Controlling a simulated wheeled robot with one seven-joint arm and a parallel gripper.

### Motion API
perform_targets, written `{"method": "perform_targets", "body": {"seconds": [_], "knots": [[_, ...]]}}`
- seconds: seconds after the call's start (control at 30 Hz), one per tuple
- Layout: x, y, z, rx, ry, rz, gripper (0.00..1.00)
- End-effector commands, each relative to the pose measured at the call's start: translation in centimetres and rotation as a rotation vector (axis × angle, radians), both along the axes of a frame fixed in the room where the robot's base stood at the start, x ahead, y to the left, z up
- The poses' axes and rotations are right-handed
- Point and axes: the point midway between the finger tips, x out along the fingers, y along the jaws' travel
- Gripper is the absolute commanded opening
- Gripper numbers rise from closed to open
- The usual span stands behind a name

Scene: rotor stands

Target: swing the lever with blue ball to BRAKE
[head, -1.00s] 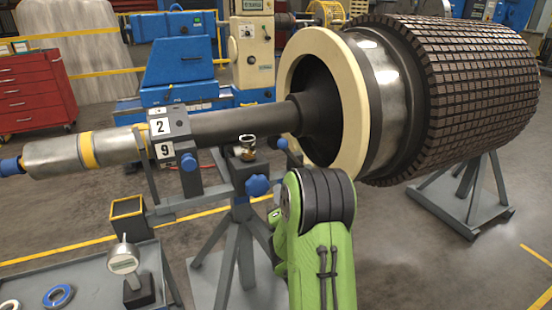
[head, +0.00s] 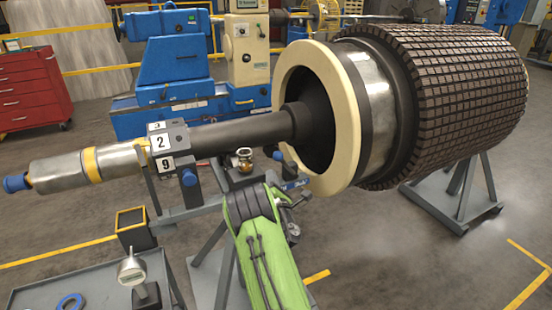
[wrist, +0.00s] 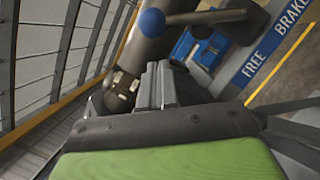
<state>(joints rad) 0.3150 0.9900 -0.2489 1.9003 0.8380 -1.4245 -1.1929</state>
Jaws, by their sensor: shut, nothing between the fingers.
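The blue ball (wrist: 151,22) is at the top of the wrist view, on a grey lever bar (wrist: 205,16) running right toward a blue label plate (wrist: 262,50). The plate reads FREE nearer me and BRAKE farther up and right. In the head view a small blue ball (head: 278,155) shows beside the cream ring, and part of the blue plate (head: 295,185) shows behind my green arm. My gripper (wrist: 160,72) is shut and empty, below the ball in the picture and apparently apart from it. I cannot tell which word the lever stands at.
The rotor's dark shaft (head: 240,135) rests on a stand near the lever, and its cream ring (head: 345,165) is close on the right. A blue knob (head: 189,177) is on the shaft support. A grey cart (head: 90,282) with a gauge stands at lower left.

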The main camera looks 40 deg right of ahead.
Motion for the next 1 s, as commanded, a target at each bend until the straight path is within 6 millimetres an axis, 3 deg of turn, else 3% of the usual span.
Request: {"method": "perform_targets", "body": {"seconds": [0.03,0.23,0.7,1.0], "knots": [[0.2,-0.5,1.1,-0.003,0.002,0.002,0.00],[0.7,-2.0,1.8,-0.001,0.000,0.001,0.00],[0.7,-2.4,1.8,0.004,-0.002,0.001,0.00],[0.5,-3.2,3.2,0.102,-0.030,0.000,0.00]]}}
